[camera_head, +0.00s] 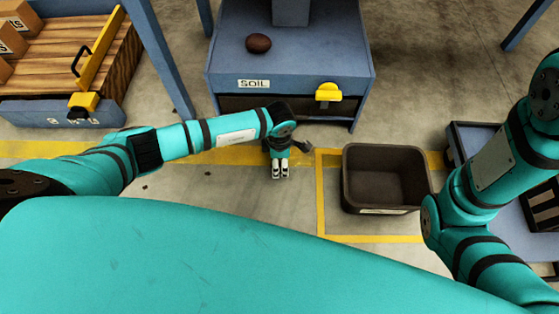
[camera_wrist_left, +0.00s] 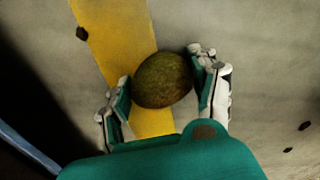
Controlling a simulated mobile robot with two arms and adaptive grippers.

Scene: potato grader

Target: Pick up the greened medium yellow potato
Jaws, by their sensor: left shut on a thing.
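The greened yellow potato (camera_wrist_left: 163,81) shows in the left wrist view as a round, dull olive-green and brown tuber. It sits between the two fingers of my left gripper (camera_wrist_left: 164,88), which is shut on it. In the head view my left gripper (camera_head: 280,170) points down in front of the soil station, over the floor near the yellow line. The potato cannot be made out there. My right arm comes in from the right, but its gripper is out of view.
A blue station labelled SOIL (camera_head: 290,60) stands ahead with a dark brown potato (camera_head: 258,43) on top. A dark empty bin (camera_head: 384,150) stands right of my left gripper. A wooden-decked table (camera_head: 60,60) is at far left. Small dark clods (camera_wrist_left: 304,126) lie on the floor.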

